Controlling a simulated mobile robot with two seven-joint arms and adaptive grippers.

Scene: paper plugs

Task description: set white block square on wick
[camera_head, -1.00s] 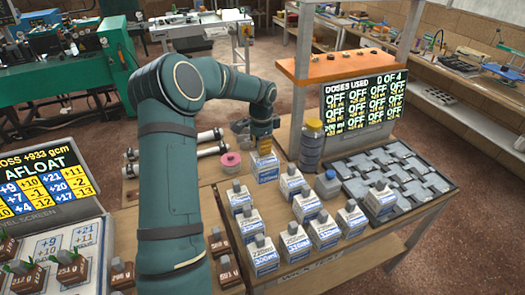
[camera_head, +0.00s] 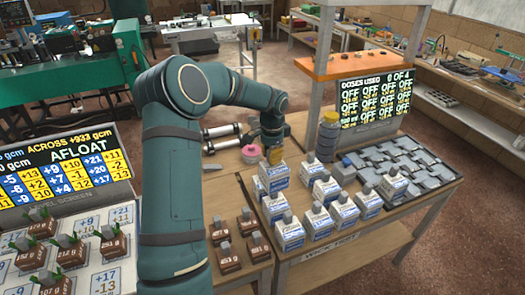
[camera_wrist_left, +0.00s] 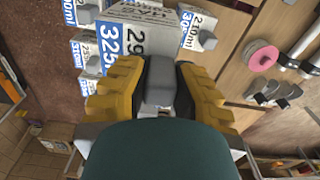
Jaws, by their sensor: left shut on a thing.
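My left gripper (camera_head: 272,154), with yellow fingers, is shut on the grey knob of a white block (camera_head: 275,181) with a blue label. In the left wrist view the fingers (camera_wrist_left: 160,88) grip the knob from both sides, and the held block (camera_wrist_left: 137,34) reads 325. It appears upright; I cannot tell whether it touches the bench. Several similar white blocks (camera_head: 318,221) with knobs stand nearby on the bench. The wick appears to be the grey woven pad (camera_head: 410,160) at the right, with one white block (camera_head: 393,184) at its near left edge. My right gripper is out of view.
An orange shelf (camera_head: 355,66) and a doses screen (camera_head: 375,102) are behind. Brown blocks (camera_head: 228,255) and a pink roll (camera_head: 251,153) are at the left.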

